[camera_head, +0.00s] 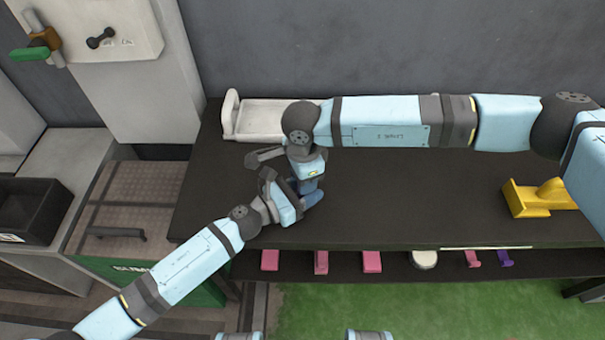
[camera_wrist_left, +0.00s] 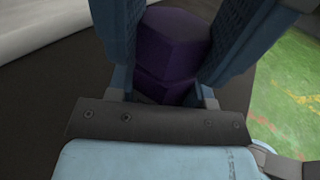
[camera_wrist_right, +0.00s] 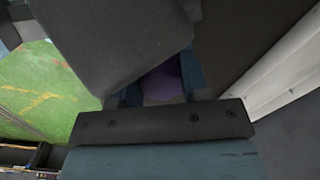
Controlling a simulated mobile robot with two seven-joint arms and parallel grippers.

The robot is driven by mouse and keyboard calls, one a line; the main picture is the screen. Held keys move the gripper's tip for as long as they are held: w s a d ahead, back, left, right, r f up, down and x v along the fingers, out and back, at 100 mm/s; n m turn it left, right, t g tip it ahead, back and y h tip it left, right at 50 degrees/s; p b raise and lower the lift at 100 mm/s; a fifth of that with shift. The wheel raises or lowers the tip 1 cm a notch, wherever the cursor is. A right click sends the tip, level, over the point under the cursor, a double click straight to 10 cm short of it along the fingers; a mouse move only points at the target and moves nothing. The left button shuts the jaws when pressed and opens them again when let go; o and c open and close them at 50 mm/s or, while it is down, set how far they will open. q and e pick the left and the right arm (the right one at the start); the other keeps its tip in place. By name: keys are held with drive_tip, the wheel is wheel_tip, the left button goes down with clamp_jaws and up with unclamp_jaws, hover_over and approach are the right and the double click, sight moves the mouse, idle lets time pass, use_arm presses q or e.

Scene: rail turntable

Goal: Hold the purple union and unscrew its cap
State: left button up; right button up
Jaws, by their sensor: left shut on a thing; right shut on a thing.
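The purple union (camera_wrist_left: 172,42) shows in the left wrist view as a dark, faceted block with a seam across it. My left gripper (camera_wrist_left: 180,50) is shut on it, with a finger on each side. In the right wrist view a small purple face, the union's upper part or cap (camera_wrist_right: 163,84), shows between the fingers of my right gripper (camera_wrist_right: 160,80), which is shut on it. A large grey block hides much of that view. In the head view both grippers meet above the table, and they hide the union. I cannot tell whether the cap has turned.
A white tray (camera_head: 243,122) stands at the table's back left, behind my right wrist. A yellow stand (camera_head: 522,203) is at the right. Several pink pieces, a white round piece (camera_head: 424,259) and a purple piece (camera_head: 503,258) lie on the lower shelf. The dark table's middle (camera_head: 420,190) is clear.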

drive_tip(key=shift+n, duration=1)
drive_tip(key=shift+d, duration=0.1)
drive_tip(key=n, duration=0.2)
drive_tip(key=shift+s+n, duration=0.1)
drive_tip(key=shift+n, duration=0.2)
drive_tip(key=n, duration=0.3)
drive_tip(key=shift+s+d, duration=0.1)
drive_tip(key=shift+d, duration=0.05)
drive_tip(key=o, duration=1.1)
